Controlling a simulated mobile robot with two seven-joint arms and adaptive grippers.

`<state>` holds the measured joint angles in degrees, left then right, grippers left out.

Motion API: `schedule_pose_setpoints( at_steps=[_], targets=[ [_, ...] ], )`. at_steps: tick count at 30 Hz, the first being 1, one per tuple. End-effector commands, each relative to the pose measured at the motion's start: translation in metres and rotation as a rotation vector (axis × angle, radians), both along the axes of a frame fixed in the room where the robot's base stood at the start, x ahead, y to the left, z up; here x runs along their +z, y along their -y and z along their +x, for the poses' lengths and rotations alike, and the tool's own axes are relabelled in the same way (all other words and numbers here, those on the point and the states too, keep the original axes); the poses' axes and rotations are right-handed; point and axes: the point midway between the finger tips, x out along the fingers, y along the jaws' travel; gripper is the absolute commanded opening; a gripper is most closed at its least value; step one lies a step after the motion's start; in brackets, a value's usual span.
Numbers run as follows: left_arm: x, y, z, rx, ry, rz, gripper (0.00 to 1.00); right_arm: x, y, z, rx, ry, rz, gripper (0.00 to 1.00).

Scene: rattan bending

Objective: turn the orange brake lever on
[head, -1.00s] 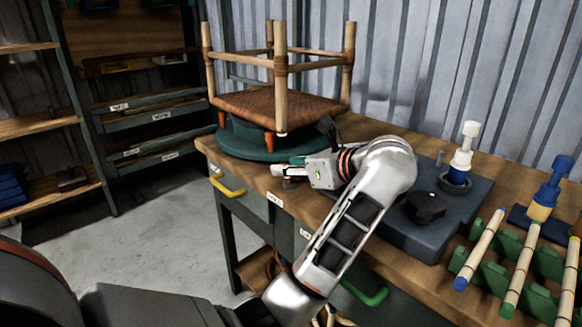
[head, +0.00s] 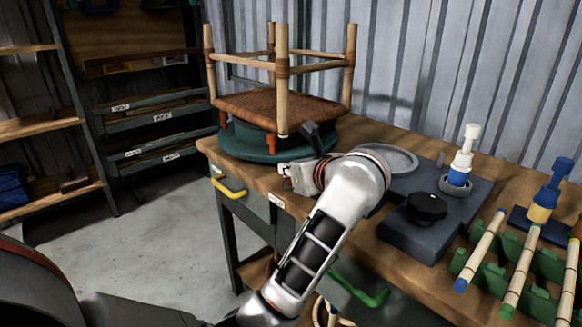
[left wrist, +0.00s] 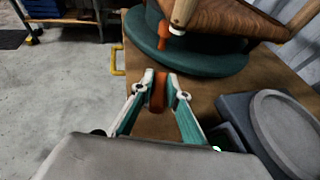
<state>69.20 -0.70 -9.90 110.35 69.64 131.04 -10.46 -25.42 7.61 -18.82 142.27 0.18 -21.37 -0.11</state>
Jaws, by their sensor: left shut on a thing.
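The orange brake lever (left wrist: 158,92) stands between my left gripper's (left wrist: 160,88) two fingertips in the left wrist view. The fingers are shut on it, and its lower part shows between them. In the head view my left gripper (head: 283,169) is at the table's front edge, just in front of the green turntable (head: 250,146), and the lever cannot be made out there. An upturned stool with a woven seat (head: 260,104) rests on the turntable. Orange pieces (head: 271,142) show under the seat's edge. My right gripper is not in view.
Right of my arm, a dark block (head: 400,232) carries a black knob (head: 427,207), a grey disc (head: 390,160) and a white bottle (head: 464,150). Rattan poles (head: 522,272) lie on green holders further right. A yellow drawer handle (head: 228,188) is below the table's left edge.

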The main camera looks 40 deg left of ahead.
Motion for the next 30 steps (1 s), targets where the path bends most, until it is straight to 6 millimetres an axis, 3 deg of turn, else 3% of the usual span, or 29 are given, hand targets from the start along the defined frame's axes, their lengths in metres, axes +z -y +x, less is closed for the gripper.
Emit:
schedule_pose_setpoints(
  at_steps=[30],
  targets=[
    [-0.0037,-0.0031,-0.0019,-0.928,-0.003,-0.004,0.0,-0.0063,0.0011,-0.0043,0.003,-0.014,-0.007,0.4]
  ],
)
